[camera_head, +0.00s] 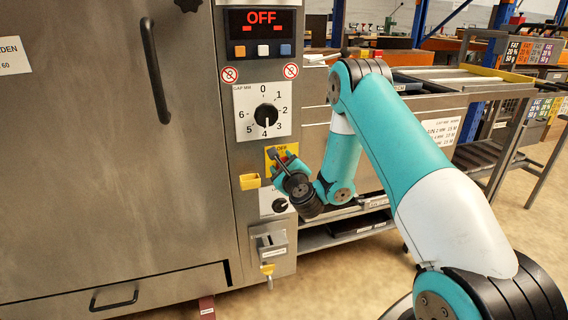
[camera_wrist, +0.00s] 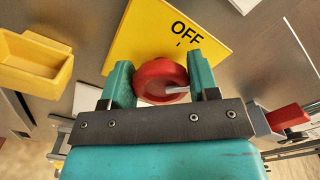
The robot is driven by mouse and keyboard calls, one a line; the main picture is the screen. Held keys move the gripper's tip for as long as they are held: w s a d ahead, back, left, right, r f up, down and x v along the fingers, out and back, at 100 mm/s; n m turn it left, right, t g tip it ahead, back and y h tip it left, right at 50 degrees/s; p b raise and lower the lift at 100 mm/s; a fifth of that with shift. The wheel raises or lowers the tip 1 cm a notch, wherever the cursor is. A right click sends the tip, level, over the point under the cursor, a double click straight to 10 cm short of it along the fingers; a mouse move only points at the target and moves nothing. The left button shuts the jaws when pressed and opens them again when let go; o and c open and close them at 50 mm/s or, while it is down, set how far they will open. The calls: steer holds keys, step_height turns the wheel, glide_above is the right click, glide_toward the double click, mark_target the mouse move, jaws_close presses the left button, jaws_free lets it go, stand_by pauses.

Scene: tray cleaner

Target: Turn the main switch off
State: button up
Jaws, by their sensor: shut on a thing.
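The main switch is a red rotary knob (camera_wrist: 160,80) on a yellow plate (camera_wrist: 143,38) marked OFF, seen in the wrist view. My gripper (camera_wrist: 160,85) has one finger on each side of the knob and is shut on it. A pale mark on the knob's face points to the right in that view. In the head view my gripper (camera_head: 284,165) is at the yellow plate (camera_head: 272,152) on the machine's control column and hides most of the knob. The display (camera_head: 262,33) at the top of the column reads OFF in red.
A numbered black dial (camera_head: 266,116) sits above the switch, and a smaller dial (camera_head: 279,205) below it. A yellow holder (camera_head: 249,181) sticks out on the left. A grey box with a yellow key-like part (camera_head: 267,269) is lower down. A roller table stands at the right.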

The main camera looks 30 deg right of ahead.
steer(key=n, duration=0.2)
steer(key=n+p, duration=0.1)
steer(key=n, duration=0.2)
steer(key=shift+f+n, duration=0.2)
steer(key=shift+n, duration=0.1)
steer(key=shift+f+n+p, duration=0.1)
steer(key=shift+n+p, duration=0.5)
steer(key=shift+n, duration=1.2)
steer(key=shift+s, duration=0.1)
steer(key=o, duration=0.8)
steer(key=shift+o, duration=0.5)
steer(key=shift+a, duration=0.1)
